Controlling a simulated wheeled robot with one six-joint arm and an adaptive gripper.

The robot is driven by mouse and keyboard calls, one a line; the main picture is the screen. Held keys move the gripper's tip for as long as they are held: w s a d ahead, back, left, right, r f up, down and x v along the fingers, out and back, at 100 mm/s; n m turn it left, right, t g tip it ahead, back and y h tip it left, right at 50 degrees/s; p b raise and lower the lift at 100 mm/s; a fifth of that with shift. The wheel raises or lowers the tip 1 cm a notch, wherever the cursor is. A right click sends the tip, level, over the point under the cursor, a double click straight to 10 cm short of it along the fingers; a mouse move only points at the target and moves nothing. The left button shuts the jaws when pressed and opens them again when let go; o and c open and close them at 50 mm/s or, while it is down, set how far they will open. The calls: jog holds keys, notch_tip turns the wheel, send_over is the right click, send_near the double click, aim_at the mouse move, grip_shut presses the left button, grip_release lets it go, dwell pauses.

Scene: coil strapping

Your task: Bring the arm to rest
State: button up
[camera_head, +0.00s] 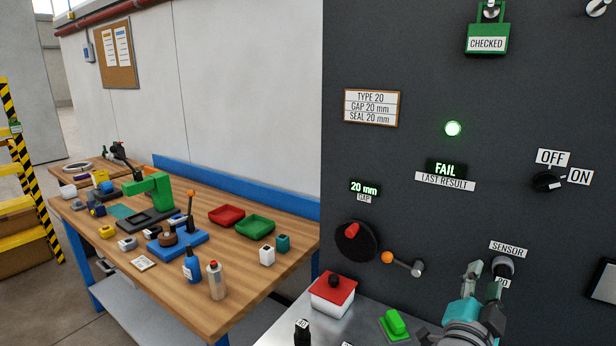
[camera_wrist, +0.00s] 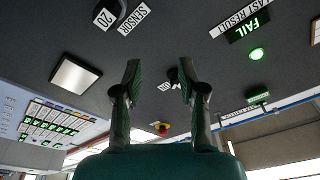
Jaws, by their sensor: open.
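My gripper (camera_head: 487,268) is at the lower right of the head view, in front of the dark panel (camera_head: 440,110) and close to the knob under the SENSOR label (camera_head: 508,249). In the wrist view my gripper (camera_wrist: 160,85) has its two fingers well apart, with nothing between them. Part of the knob is hidden behind my gripper in the head view. I cannot tell whether a finger touches the panel.
A lever with an orange ball (camera_head: 387,257) and a black dial with a red handle (camera_head: 355,240) stick out left of my gripper. A red-topped box (camera_head: 332,294) and a green block (camera_head: 394,325) stand on the grey ledge. A cluttered wooden workbench (camera_head: 245,287) is at left.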

jog(key=s+a+f+n+y, duration=0.35)
jog(key=s+f, duration=0.25)
jog(key=f, duration=0.2)
jog(key=s+a+f+n+t+y, duration=0.1)
jog(key=s+a+f+n+y, duration=0.2)
jog(key=s+f+n, duration=0.35)
jog(key=s+a+f+n+y, duration=0.2)
jog(key=s+a+f+y, duration=0.15)
jog(key=f, duration=0.65)
jog(key=s+a+f+n+y, duration=0.1)
jog(key=s+n, duration=0.1)
jog(key=s, duration=1.1)
jog(key=s+a+f+n+g+y, duration=0.1)
jog(key=s+a, duration=0.1)
jog(key=s, duration=1.2)
jog(key=shift+f+n, duration=0.3)
jog(key=shift+n, duration=0.1)
